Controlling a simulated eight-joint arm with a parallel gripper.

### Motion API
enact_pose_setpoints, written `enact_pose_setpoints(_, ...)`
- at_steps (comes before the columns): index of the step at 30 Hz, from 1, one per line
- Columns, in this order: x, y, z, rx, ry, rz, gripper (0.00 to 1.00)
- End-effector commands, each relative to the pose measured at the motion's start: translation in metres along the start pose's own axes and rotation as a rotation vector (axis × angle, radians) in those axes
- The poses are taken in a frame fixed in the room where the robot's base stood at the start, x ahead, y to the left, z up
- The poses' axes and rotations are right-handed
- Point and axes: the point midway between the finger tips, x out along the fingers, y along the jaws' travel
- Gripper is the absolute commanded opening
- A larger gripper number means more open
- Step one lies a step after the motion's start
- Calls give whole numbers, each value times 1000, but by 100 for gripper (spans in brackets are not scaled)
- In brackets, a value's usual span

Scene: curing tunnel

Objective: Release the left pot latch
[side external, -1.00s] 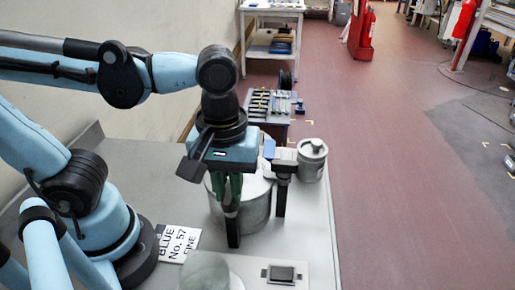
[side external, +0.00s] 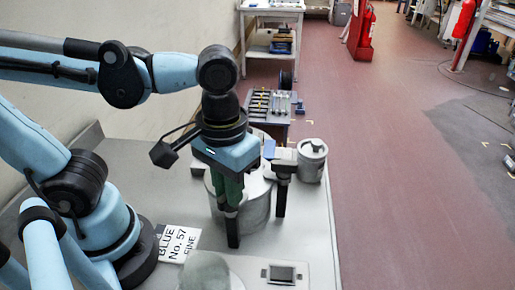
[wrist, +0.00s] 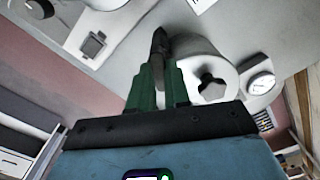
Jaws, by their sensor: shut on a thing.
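The large grey pot (side external: 258,208) stands upright on the bench; the wrist view shows its pale side (wrist: 196,50) and a dark knob (wrist: 212,88). My gripper (side external: 232,205) points down at the pot's near left side. Its green fingers (wrist: 160,90) are shut on a dark upright piece, apparently the left latch (wrist: 159,45); its lower part (side external: 232,235) shows below the fingers. The fingers hide its upper part. Another dark post (side external: 280,200) with a grey head stands at the pot's right side.
A plate with a dark square (side external: 283,274) and a rounded grey object (side external: 205,272) lie in front. A sign (side external: 178,243) lies left. A dial (wrist: 260,85) is beside the pot. The bench edge is at right.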

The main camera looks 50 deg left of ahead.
Motion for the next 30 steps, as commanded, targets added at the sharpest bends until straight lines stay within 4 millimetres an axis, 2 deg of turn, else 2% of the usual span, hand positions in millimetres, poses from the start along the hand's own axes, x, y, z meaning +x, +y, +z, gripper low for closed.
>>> enact_pose_setpoints(21, 0, 0, 1, 675, -3, 0, 0)
enact_pose_setpoints(30, 0, 0, 1, 892, -4, 0, 0)
